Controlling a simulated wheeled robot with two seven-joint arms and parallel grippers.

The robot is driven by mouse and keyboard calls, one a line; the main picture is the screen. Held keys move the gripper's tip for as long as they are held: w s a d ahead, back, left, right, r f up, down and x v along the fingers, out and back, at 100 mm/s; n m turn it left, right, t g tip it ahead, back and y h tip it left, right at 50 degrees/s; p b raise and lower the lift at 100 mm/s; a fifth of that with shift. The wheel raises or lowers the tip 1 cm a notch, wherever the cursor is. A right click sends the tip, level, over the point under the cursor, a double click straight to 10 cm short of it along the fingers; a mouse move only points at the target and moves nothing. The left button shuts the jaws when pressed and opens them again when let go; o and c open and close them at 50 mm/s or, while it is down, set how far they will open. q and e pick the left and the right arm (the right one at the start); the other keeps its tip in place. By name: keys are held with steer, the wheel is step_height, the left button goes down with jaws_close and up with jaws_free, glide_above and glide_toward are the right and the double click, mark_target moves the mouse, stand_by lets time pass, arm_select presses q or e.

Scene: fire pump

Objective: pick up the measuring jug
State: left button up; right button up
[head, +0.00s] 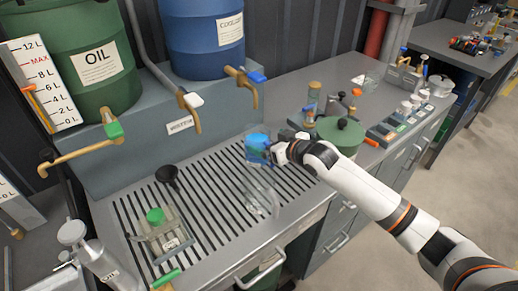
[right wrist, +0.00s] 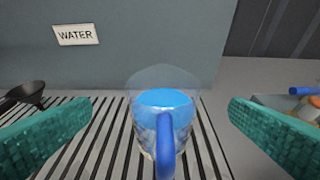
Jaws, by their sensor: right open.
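The measuring jug (head: 257,142) is clear with blue inside and stands on the slatted drain grille. In the right wrist view the jug (right wrist: 165,100) is straight ahead, its blue handle (right wrist: 165,145) facing the camera. My right gripper (head: 275,150) is beside the jug at its right in the head view, partly hiding it. In the right wrist view its two teal-padded fingers are wide apart, one on each side of the jug, with gaps between them and it. My left gripper is in neither view.
A clear upright vessel (head: 262,195) stands nearer on the grille (head: 215,215). A black funnel (head: 168,175) and a green-capped item (head: 155,216) are to the left. Brass taps (head: 190,112) overhang the back.

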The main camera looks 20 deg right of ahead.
mark_target(262, 136)
steer(key=shift+d+p+x, duration=0.2)
steer(key=shift+p+x, duration=0.4)
steer(key=shift+x, duration=1.95)
steer(key=shift+r, duration=0.1)
steer(key=c, duration=1.9)
steer(key=shift+w+r, duration=0.1)
steer(key=shift+r, duration=0.1)
steer(key=shift+c, duration=0.2)
